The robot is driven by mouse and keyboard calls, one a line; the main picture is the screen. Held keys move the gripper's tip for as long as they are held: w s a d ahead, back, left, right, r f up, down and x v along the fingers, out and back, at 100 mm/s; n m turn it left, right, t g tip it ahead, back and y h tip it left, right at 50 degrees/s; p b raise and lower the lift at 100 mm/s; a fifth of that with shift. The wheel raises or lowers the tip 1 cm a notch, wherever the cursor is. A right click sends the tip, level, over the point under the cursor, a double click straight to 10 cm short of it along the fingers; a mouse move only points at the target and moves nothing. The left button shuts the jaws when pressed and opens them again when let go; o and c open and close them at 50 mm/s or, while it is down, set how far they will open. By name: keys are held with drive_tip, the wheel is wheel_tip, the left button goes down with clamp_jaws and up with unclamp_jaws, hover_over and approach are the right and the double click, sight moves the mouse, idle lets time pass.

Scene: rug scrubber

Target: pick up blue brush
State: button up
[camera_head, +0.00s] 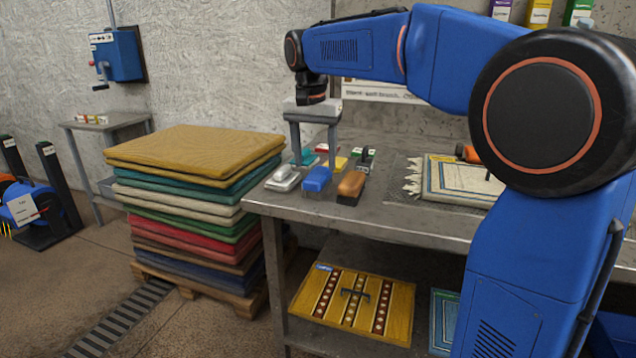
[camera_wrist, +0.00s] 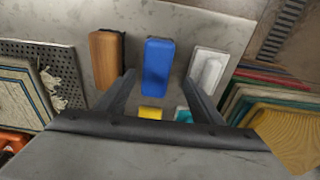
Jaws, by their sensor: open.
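The blue brush (camera_head: 317,179) lies on the metal table, between a white-grey brush (camera_head: 284,178) on its left and a wooden brown brush (camera_head: 351,187) on its right. In the wrist view the blue brush (camera_wrist: 158,65) shows its blue back from above, between the lines of my two fingers. My gripper (camera_head: 313,160) points down over the table, open and empty. In the wrist view my gripper (camera_wrist: 163,88) has one finger on each side of the blue brush's near end. I cannot tell how far above the brush the fingertips are.
Yellow (camera_wrist: 150,113) and teal (camera_wrist: 183,115) items lie behind the brushes. A folded rug (camera_head: 455,180) lies on a mat at right on the table (camera_head: 405,218). A tall stack of rugs (camera_head: 195,165) stands left of the table. Table space in front of the brushes is narrow.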

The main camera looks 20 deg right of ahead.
sight(318, 173)
drive_tip(key=f, duration=0.4)
drive_tip(key=shift+s+d, duration=0.1)
drive_tip(key=shift+d, duration=0.3)
drive_tip(key=shift+f, duration=0.6)
drive_tip(key=shift+c, duration=0.2)
drive_tip(key=c, duration=1.2)
drive_tip(key=shift+o, duration=0.2)
drive_tip(key=shift+r, duration=0.15)
wheel_tip(318, 173, up, 10)
drive_tip(key=shift+f, duration=0.1)
